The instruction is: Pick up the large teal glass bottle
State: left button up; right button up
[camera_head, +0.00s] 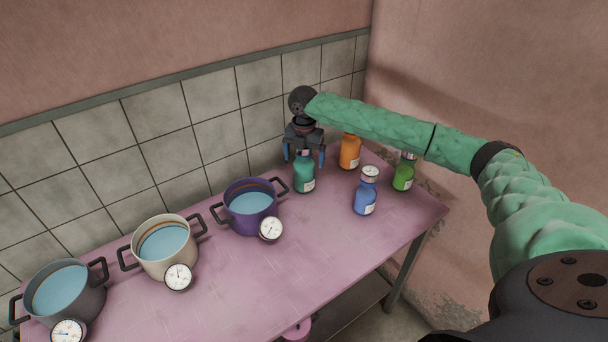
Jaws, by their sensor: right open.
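The large teal glass bottle (304,176) stands upright on the pink table, right of the purple pot. My right gripper (304,160) points down over the bottle, with its fingers open on either side of the bottle's neck. The gripper hides the bottle's top. I cannot tell whether the fingers touch the glass. My left gripper is not in view.
An orange bottle (349,153), a blue bottle (365,196) and a green bottle (403,175) stand to the right. Purple (236,213), cream (147,258) and grey (87,303) pots with dials stand left. The pink table (300,245) is clear in front. A tiled wall is behind.

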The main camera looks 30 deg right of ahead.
jog(key=shift+c, duration=0.2)
jog(key=c, duration=1.8)
jog(key=shift+c, duration=0.8)
jog(key=shift+r, duration=0.2)
